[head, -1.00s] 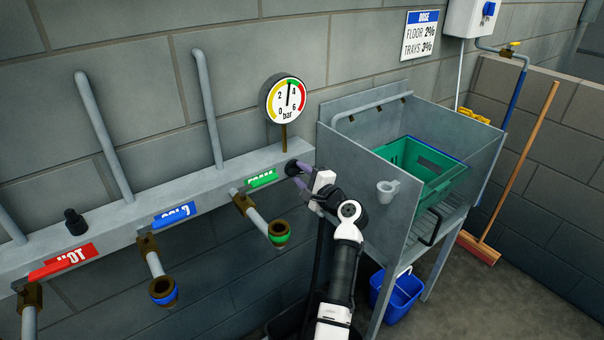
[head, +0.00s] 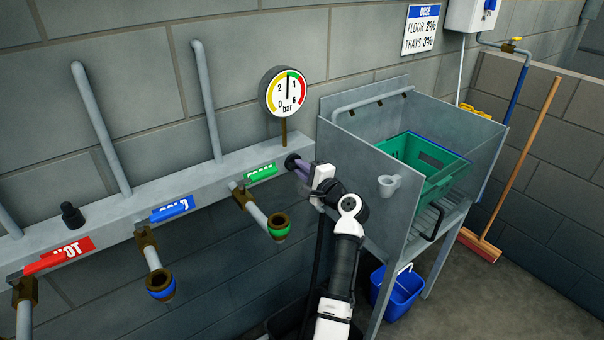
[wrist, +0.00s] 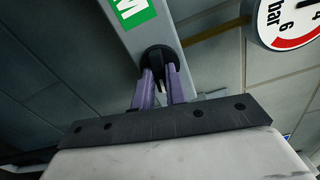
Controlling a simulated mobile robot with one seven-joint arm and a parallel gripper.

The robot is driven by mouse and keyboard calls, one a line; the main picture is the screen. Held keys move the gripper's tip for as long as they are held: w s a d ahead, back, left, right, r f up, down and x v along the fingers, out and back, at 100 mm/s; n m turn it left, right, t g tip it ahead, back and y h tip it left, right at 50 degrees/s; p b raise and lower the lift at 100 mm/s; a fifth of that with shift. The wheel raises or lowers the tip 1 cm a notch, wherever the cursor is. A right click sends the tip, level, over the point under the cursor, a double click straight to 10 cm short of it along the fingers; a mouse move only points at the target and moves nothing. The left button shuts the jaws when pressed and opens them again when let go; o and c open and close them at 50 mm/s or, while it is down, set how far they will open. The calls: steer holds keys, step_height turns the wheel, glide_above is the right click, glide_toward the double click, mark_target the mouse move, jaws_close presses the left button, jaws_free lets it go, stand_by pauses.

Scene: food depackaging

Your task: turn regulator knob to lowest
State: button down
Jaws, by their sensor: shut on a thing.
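The black round regulator knob (head: 291,161) sits on the front of the grey manifold rail, right of the green label. My gripper (head: 298,165) reaches it from the right, and its purple fingers are shut on the knob. In the wrist view the knob (wrist: 157,58) shows between and beyond the two fingertips (wrist: 160,76); its pointer mark cannot be made out. The round pressure gauge (head: 287,93) stands above the rail, with its needle about straight up between 2 and 4 bar. Only part of the gauge (wrist: 288,22) shows in the wrist view.
The rail (head: 110,208) carries red HOT (head: 65,254), blue COLD (head: 172,208) and green (head: 261,172) labels above outlets. A metal sink stand (head: 352,170) with a green crate (head: 420,180) is close right of my arm. A blue bucket (head: 398,295) stands below it.

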steer(key=shift+n+b, duration=10)
steer(key=shift+b, duration=1.3)
steer(key=c, duration=1.4)
jaws_free()
steer(key=shift+c, duration=0.2)
steer(key=shift+s, duration=0.1)
steer(key=b+v, duration=0.1)
steer(key=v, duration=1.2)
steer(key=shift+s+d, duration=0.25)
steer(key=shift+s, duration=0.05)
